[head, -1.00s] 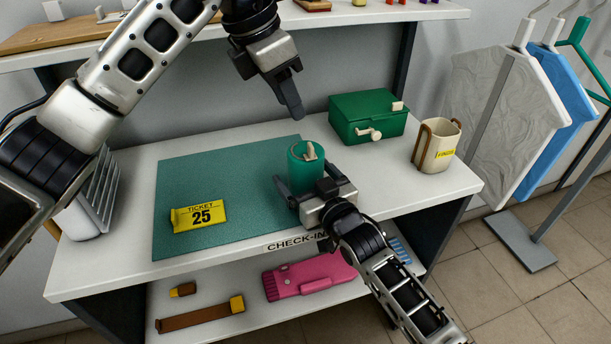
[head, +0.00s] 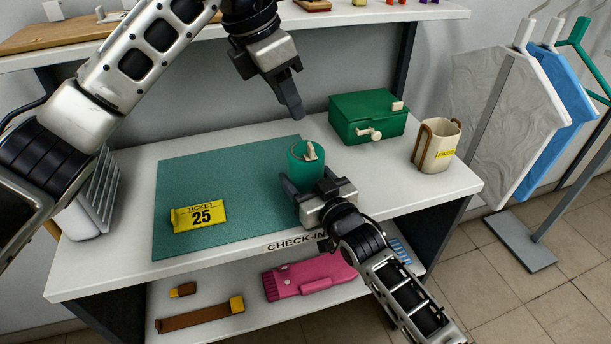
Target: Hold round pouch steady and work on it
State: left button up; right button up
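The round pouch (head: 304,172), a green cylinder with a beige toggle (head: 310,151) on its top, stands upright on the right part of the green mat (head: 240,165). My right gripper (head: 308,183) comes from the front with one finger on each side of the pouch, and the fingers look closed against its sides. My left gripper (head: 291,108) hangs above and behind the pouch, pointing down and apart from it. Its fingers overlap in this view, so its opening cannot be told.
A yellow ticket marked 25 (head: 199,215) lies on the mat. A green box with a crank (head: 366,117) and a cream cup (head: 437,146) stand at the right of the counter (head: 400,188). A pink item (head: 310,274) lies on the lower shelf. Garments hang at right.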

aim_at(310, 145)
dwell(0.4)
pick_arm(q)
jog(key=shift+c, duration=0.8)
jog(key=w+d+r+n+g+y, duration=0.2)
jog(key=d+n+y, duration=0.2)
jog(key=n, duration=1.2)
notch_tip(310, 145, down, 11)
jog(key=shift+s+a+f, duration=0.15)
jog(key=shift+f, duration=0.05)
jog(key=shift+c, duration=0.3)
grip_shut()
